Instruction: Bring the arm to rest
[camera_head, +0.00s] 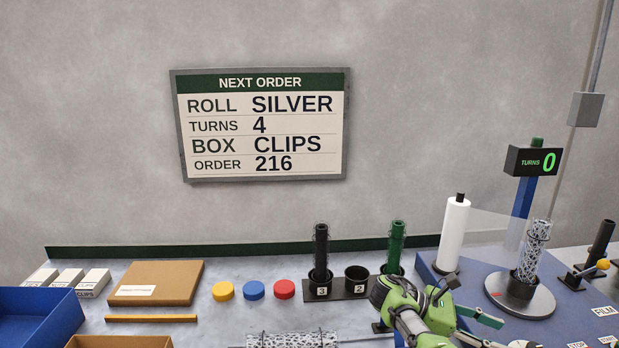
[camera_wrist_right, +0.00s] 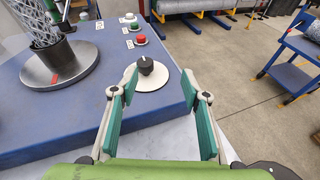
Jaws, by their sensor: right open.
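My right arm (camera_head: 412,312) comes in at the bottom of the head view, right of centre. Its gripper (camera_head: 492,331) reaches right over the front of the blue wrapping station (camera_head: 590,322). In the right wrist view the gripper (camera_wrist_right: 160,80) is open, with its teal fingers wide apart and nothing between them. Beyond the fingertips is a black knob on a white disc (camera_wrist_right: 153,79) at the station's corner. I cannot tell whether the fingers touch anything. My left gripper is not in view.
A mesh roll (camera_head: 532,252) stands upright on the turntable (camera_head: 535,303); the counter (camera_head: 533,161) reads 0. A white film roll (camera_head: 454,235), green roll (camera_head: 396,245) and black roll (camera_head: 321,250) stand nearby. Colored discs (camera_head: 253,290), a cardboard box (camera_head: 155,283) and blue bin (camera_head: 40,318) lie left.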

